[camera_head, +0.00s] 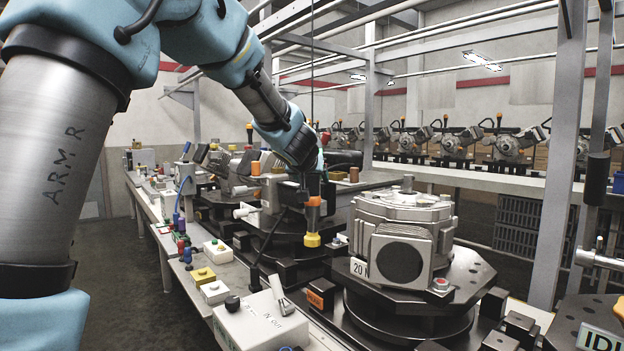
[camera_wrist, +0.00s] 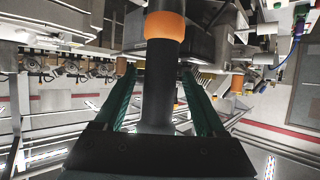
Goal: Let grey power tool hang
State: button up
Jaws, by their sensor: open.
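The power tool (camera_head: 313,215) hangs upright from a thin dark cable (camera_head: 312,80) in the head view. It has a dark body, an orange band and a yellow lower end. My gripper (camera_head: 309,172) is at its upper part, in front of the machine row. In the wrist view my gripper (camera_wrist: 160,78) is open. Its two green fingers stand on either side of the tool's grey and black shaft (camera_wrist: 160,95), with visible gaps along the shaft. The orange band (camera_wrist: 165,25) lies beyond the fingertips. The tool's top is hidden by my arm in the head view.
A grey metal housing (camera_head: 403,225) sits on a round black fixture (camera_head: 375,325) to the right of the tool. A bench with control boxes (camera_head: 262,325) runs along the left. A grey post (camera_head: 557,150) stands at right. The floor at left is clear.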

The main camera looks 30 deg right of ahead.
jog(key=shift+o, duration=1)
jog(key=shift+f, duration=0.1)
jog(key=p+v, duration=0.2)
jog(key=v, duration=0.8)
jog(key=a+f+n+g+y, duration=0.1)
jog(key=a+f+g+y, duration=0.1)
jog(key=a+f, duration=0.6)
jog(key=a+f+n+g+y, duration=0.1)
jog(key=a+f, duration=0.4)
jog(key=a, duration=0.6)
jog(key=s+a+f+n+g+y, duration=0.2)
jog(key=s+a+f, duration=0.3)
jog(key=a, duration=0.5)
jog(key=s+a+f+n+g+y, duration=0.2)
jog(key=s+a+f, duration=0.4)
jog(key=a, duration=0.4)
jog(key=shift+s+f+g+y, duration=0.35)
jog(key=shift+s+g, duration=0.2)
jog(key=shift+g, duration=0.25)
